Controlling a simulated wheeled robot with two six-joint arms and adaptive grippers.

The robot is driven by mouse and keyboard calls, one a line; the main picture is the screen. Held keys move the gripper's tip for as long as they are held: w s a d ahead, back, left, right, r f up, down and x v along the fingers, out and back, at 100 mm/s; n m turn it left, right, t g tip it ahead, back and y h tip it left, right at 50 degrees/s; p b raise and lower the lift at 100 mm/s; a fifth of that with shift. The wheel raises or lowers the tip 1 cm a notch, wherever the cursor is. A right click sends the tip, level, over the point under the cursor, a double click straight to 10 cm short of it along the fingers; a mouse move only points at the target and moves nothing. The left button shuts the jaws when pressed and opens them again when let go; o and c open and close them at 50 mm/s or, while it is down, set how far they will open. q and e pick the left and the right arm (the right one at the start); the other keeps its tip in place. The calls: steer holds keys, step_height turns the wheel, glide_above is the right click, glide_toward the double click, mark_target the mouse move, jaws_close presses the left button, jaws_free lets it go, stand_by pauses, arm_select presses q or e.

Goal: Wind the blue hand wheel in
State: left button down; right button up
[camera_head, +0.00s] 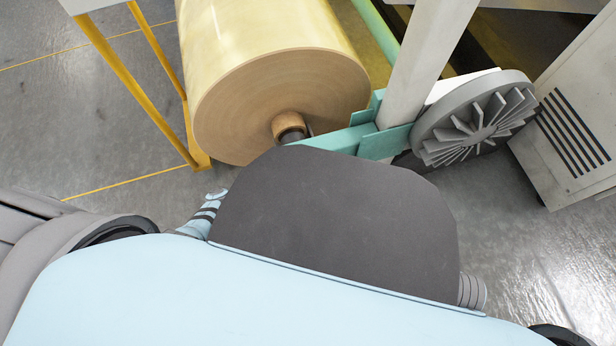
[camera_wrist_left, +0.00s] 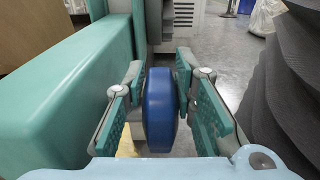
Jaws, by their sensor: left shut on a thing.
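The blue hand wheel (camera_wrist_left: 160,110) shows edge-on in the left wrist view, upright between the green pads of my left gripper (camera_wrist_left: 159,76). The gripper is shut on the wheel, with one finger on each side of it. The wheel's hub and its mount are hidden. In the head view my own body covers the middle and lower part, and neither the blue wheel nor the left gripper's fingers show there. My right gripper is in neither view.
A large tan roll (camera_head: 275,80) sits on a teal frame (camera_head: 340,139) with a pale post (camera_head: 420,70). A grey finned disc (camera_head: 475,120) and a white cabinet (camera_head: 580,110) stand right. A yellow rail (camera_head: 125,72) is left. A teal beam (camera_wrist_left: 75,85) runs close beside the left gripper.

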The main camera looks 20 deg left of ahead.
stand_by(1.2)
arm_select(q)
steer(key=c, duration=1.3)
jaws_free()
steer(key=v, duration=1.2)
steer(key=shift+r, duration=0.15)
